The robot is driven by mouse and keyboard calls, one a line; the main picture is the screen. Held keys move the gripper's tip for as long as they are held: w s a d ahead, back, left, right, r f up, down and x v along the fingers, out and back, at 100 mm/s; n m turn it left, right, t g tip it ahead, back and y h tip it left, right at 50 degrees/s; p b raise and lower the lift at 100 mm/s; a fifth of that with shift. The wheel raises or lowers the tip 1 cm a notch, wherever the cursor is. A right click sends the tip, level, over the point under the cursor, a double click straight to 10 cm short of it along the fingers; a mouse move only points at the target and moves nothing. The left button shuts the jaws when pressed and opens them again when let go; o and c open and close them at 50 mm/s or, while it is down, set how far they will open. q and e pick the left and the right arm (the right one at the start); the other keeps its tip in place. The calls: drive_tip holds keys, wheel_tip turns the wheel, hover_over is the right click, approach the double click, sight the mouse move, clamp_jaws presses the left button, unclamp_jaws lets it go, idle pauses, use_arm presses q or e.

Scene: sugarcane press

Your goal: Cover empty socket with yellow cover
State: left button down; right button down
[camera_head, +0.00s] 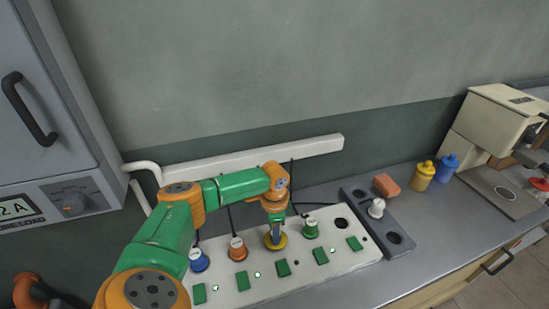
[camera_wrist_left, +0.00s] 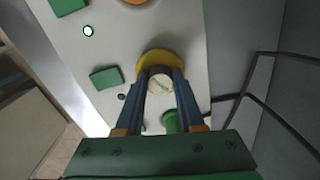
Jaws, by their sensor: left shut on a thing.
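The white socket panel (camera_head: 230,291) lies on the grey counter. A yellow cover (camera_head: 282,241), round with a pale top, sits on the panel between the orange and green plugs. My left gripper (camera_head: 275,230) points down and is shut on it. In the left wrist view, the two blue fingers of the left gripper (camera_wrist_left: 160,80) hold its pale middle, with the yellow rim (camera_wrist_left: 160,57) beyond. I cannot tell whether it is seated or slightly raised. An empty socket (camera_head: 342,223), a dark round hole, is at the panel's right end. My right gripper is not in view.
Blue (camera_head: 199,262), orange (camera_head: 237,251) and green (camera_head: 310,230) plugs with black cords stand on the panel. The front right counter is clear.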

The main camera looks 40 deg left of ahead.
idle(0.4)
use_arm(q)
drive_tip(key=shift+r+p, duration=0.1)
drive_tip(key=shift+p, duration=0.3)
drive_tip(key=shift+f+b, duration=0.45)
drive_tip(key=shift+f, duration=0.3)
drive_tip(key=c, duration=0.8)
unclamp_jaws()
